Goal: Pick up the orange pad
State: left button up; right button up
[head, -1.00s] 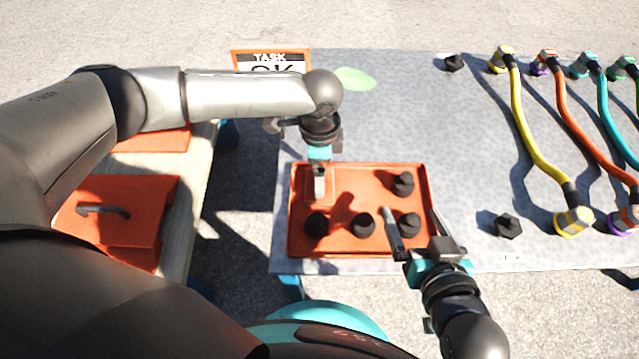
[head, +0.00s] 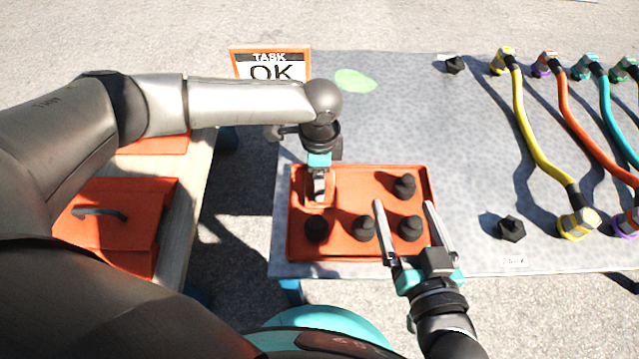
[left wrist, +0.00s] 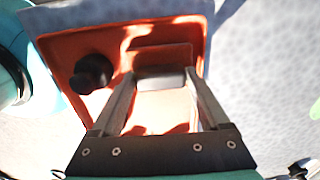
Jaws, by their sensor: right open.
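The orange pad (head: 328,199) is a flat square at the left end of the orange tray (head: 292,240). My left gripper (head: 318,196) is above it, pointing down and hiding part of it. In the left wrist view the pad (left wrist: 160,108) shows between the two fingers (left wrist: 161,74), with a dark grey bar-like piece between the fingertips. I cannot tell whether the fingers grip that piece or only straddle it. My right gripper (head: 404,203) is open and empty, with its fingertips over the right part of the tray.
Several black knobs (head: 404,185) stand in the tray. Yellow (head: 525,135) and other coloured cables lie on the grey table to the right. A TASK OK sign (head: 272,66) stands behind. Orange cases (head: 125,205) sit on a side bench at left.

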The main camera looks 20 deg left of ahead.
pick_arm(q)
jog(key=c, duration=0.9)
jog(key=shift+r, duration=0.1)
jog(key=shift+r+p, duration=0.7)
jog(key=shift+r, duration=0.3)
jog(key=shift+r+p, duration=0.55)
jog(key=shift+r, duration=0.35)
notch_tip(320, 180, up, 5)
jog(key=p, duration=0.2)
jog(key=shift+p, duration=0.4)
pick_arm(e)
jog(key=s+d+g+h, duration=0.5)
jog(key=d+g, duration=0.4)
jog(key=d, duration=0.1)
pick_arm(q)
jog(key=shift+r+p, duration=2.8)
jog(key=shift+r, duration=2.75)
pick_arm(e)
notch_tip(320, 180, down, 13)
jog(key=s+g, duration=0.2)
jog(key=shift+s+d+r, duration=0.2)
jog(key=shift+s, duration=0.15)
